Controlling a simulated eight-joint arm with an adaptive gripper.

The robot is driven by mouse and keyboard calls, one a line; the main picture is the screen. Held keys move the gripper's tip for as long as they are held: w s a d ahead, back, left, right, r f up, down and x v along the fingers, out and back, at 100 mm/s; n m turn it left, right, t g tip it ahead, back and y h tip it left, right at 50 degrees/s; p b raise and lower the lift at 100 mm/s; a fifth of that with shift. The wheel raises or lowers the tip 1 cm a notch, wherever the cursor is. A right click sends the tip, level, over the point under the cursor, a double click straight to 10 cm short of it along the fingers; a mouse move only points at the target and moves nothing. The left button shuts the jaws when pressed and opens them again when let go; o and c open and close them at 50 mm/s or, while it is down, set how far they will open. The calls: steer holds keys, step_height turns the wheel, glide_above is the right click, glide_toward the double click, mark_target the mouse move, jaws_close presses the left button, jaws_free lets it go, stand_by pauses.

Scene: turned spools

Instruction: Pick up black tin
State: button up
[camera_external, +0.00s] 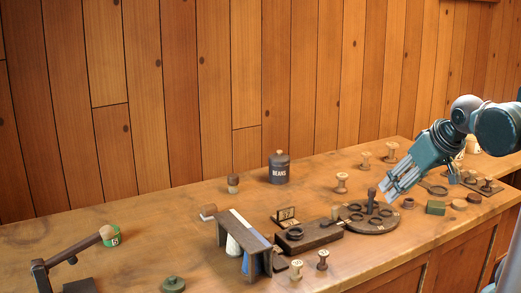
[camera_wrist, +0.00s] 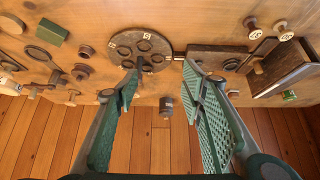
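The black tin (camera_external: 279,168), a dark lidded canister marked BEANS, stands upright near the back edge of the bench in the external view. It also shows small in the wrist view (camera_wrist: 166,106), between my fingers in the picture but well beyond them. My gripper (camera_external: 390,190) is at the right in the external view, tilted down-left above the round dark board and far to the right of the tin. In the wrist view my gripper (camera_wrist: 160,72) has its two green-padded fingers apart, with nothing held between them.
The round board (camera_external: 368,221) with rings and a post lies below my gripper. A dark wooden block (camera_external: 308,237) and a small rack (camera_external: 243,243) stand in front of the tin. The plank wall (camera_external: 225,80) rises behind the bench.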

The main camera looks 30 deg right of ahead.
steer(key=o, duration=0.7)
steer(key=shift+r, duration=0.1)
